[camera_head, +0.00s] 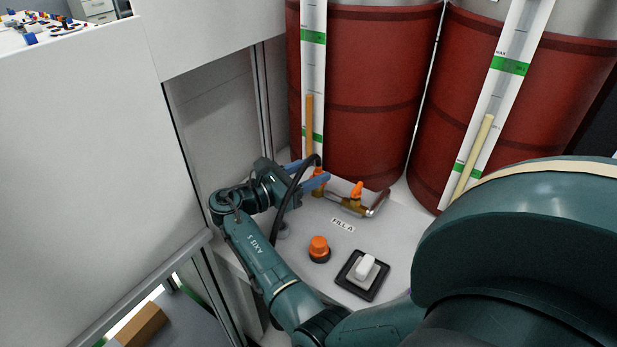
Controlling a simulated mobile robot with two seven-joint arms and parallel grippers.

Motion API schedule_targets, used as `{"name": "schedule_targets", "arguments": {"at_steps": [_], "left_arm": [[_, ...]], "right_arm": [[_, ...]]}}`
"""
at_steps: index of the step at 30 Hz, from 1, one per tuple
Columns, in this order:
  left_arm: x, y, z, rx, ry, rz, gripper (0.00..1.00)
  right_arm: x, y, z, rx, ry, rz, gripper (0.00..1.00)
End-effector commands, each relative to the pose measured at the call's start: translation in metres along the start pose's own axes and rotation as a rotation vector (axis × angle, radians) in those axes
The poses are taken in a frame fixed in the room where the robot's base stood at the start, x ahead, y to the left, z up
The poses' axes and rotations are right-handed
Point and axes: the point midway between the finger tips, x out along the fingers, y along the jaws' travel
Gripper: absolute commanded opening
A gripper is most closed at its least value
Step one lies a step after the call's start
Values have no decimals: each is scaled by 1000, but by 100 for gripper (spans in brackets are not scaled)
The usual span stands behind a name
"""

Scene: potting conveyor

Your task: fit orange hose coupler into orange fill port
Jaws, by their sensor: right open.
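My right gripper (316,172), with two blue fingers, is open at the back of the bench, in front of the left red tank. A black hose (294,190) arches beside it, and its upper end comes down between or just behind the fingers. A small orange and brass piece (319,187) shows at that end by the lower finger; I cannot tell whether it is the coupler or a tank fitting. An orange round piece on a dark base (319,247) stands upright on the bench near the "FILL A" label (343,225). It may be the fill port. My left gripper is not in view.
Two red tanks (365,90) with level gauges stand behind. A brass pipe with an orange valve handle (357,190) lies before the left tank. A white switch in a black frame (366,268) is at the front. A white panel (90,190) stands left.

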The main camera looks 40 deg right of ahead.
Motion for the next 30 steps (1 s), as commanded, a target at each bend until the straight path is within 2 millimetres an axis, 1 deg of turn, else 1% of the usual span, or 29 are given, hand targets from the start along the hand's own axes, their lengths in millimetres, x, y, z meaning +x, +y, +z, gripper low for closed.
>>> {"name": "schedule_targets", "arguments": {"at_steps": [1, 3, 6, 10, 15, 30], "left_arm": [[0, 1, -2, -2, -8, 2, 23], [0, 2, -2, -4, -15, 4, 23], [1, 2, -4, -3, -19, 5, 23], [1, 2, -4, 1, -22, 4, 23], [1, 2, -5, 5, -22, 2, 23], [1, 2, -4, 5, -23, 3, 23]], "right_arm": [[-1, 1, 17, 7, -1, 2, 46], [-1, 2, 32, 9, -3, 5, 46], [-2, 2, 51, 10, -5, 7, 46], [-2, 3, 67, 10, -7, 9, 46], [-2, 3, 76, 9, -8, 10, 46], [-2, 3, 76, 10, -9, 10, 46]]}}
